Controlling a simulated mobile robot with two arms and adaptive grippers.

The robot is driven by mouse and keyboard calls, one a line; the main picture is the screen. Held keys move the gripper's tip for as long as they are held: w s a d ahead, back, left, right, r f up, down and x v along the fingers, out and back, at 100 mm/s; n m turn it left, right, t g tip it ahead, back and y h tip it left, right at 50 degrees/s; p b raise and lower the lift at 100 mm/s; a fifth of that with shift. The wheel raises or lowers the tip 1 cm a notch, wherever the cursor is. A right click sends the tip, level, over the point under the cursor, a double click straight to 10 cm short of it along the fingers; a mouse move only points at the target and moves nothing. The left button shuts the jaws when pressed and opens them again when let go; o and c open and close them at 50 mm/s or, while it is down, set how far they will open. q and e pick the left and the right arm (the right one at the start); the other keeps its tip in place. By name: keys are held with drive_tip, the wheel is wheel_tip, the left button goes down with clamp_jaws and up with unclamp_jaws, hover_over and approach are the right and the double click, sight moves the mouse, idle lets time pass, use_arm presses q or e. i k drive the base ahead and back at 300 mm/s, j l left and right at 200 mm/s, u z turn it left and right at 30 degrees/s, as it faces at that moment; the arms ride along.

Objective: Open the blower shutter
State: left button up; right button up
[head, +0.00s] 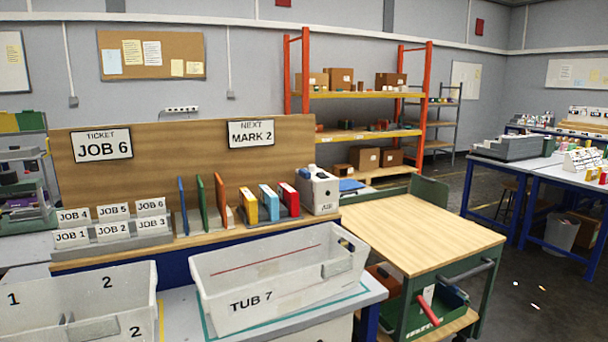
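I cannot make out a blower or its shutter in the head view. Neither of my grippers is in view.
A clear tub marked TUB 7 (279,302) stands on the bench front, with another clear tub (77,309) at left. Job cards (112,229), upright coloured panels (202,205) and coloured boxes (269,203) line the shelf. A cart (412,227) has a bare wooden top.

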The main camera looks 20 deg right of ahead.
sight(303, 185)
drive_tip(key=i+l, duration=0.8)
drive_tip(key=l, duration=0.1)
